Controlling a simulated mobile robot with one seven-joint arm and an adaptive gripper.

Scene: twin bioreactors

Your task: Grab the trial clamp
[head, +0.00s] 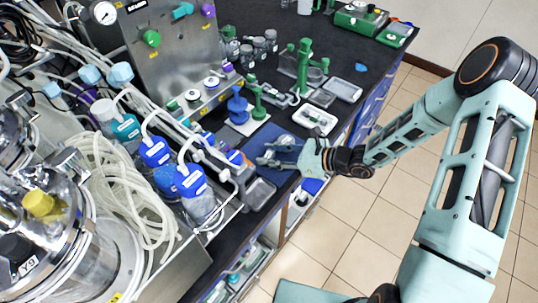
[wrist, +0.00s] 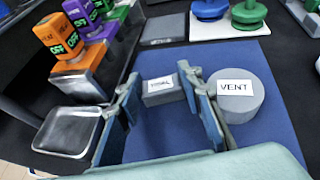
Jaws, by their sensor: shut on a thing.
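In the wrist view, a small grey block (wrist: 161,97) with a white label sits between the fingertips of my gripper (wrist: 159,80). The label is blurred, and I cannot tell for sure that this block is the trial clamp. My gripper has one blue-padded finger on each side of the block and is shut on it. In the head view, my gripper (head: 270,152) is low over the blue mat (wrist: 258,135) near the bench's front edge. The block is too small to make out there.
A grey cylinder labelled VENT (wrist: 236,95) stands close to the right finger. Blue (wrist: 209,10) and green (wrist: 249,14) parts stand behind. Bioreactor bottles and tubing (head: 125,185) crowd the left.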

